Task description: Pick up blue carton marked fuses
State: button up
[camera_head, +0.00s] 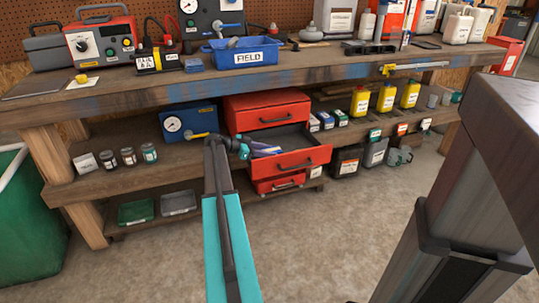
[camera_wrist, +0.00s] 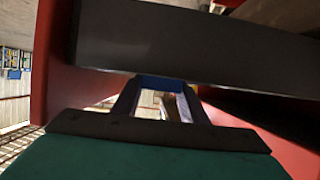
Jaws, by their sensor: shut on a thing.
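My gripper (camera_head: 245,150) reaches into the open drawer (camera_head: 303,157) of the red drawer unit, at its left side. A blue and pale thing (camera_head: 268,151), likely the blue carton, lies in the drawer beside the fingertips. No fuses marking is readable. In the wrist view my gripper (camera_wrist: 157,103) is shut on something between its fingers. A blue edge (camera_wrist: 160,82) shows there with a pale patch below it. The dark drawer wall and my own wrist hide most of it.
The red drawer unit (camera_head: 268,108) stands on the lower shelf under the workbench top (camera_head: 330,70). A blue gauge case (camera_head: 190,122) is close left of my gripper. Small cartons (camera_head: 327,120) and yellow bottles (camera_head: 386,97) stand to the right. The floor in front is clear.

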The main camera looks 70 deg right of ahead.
aim_at(268, 150)
notch_tip(268, 150, up, 10)
jog(key=shift+p, duration=1.25)
jog(key=shift+w, duration=0.1)
